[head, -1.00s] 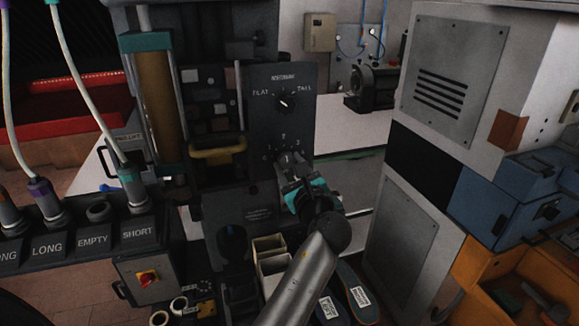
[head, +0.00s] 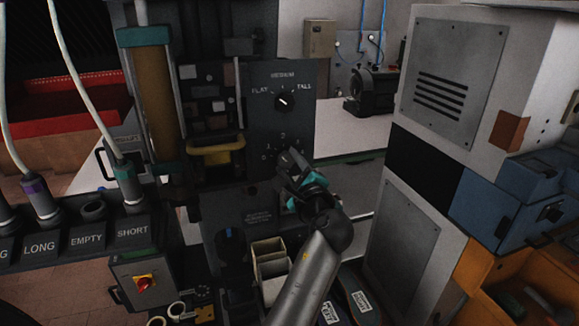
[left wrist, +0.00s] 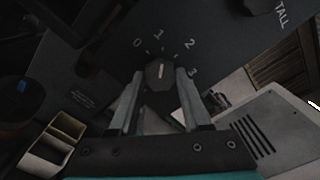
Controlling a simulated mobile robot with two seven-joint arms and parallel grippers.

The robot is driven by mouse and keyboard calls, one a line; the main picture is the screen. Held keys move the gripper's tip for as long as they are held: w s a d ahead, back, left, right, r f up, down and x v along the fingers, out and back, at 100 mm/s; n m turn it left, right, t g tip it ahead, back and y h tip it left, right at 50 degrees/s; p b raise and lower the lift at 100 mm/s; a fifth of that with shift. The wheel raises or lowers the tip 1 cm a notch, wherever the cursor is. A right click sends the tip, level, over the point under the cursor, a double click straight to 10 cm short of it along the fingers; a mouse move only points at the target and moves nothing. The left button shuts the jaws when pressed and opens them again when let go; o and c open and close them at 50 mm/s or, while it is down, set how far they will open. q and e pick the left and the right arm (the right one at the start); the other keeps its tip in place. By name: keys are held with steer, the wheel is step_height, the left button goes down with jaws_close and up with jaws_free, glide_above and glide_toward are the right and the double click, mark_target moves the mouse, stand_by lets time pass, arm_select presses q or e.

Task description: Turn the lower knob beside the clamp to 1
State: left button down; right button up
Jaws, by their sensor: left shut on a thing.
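The dark control panel (head: 259,120) beside the clamp has an upper knob (head: 284,102) marked FLAT, MEDIUM and TALL, and a lower numbered knob. The left wrist view shows the lower knob (left wrist: 160,76) between my left gripper's fingers, with 0, 1, 2 and 3 around it. Its white line points up in that view, roughly toward the 1. My left gripper (left wrist: 160,92) is shut on this knob. In the head view my left gripper (head: 287,162) covers most of the lower knob. My right gripper is not in view.
The clamp with its yellow part (head: 215,153) stands left of the panel. A grey cabinet (head: 445,80) stands close on the right. Small open bins (head: 268,262) sit below my gripper. A rack (head: 87,237) with labelled slots is at the left.

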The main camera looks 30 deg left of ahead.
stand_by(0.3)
arm_select(q)
steer(key=shift+c, duration=1.8)
jaws_free()
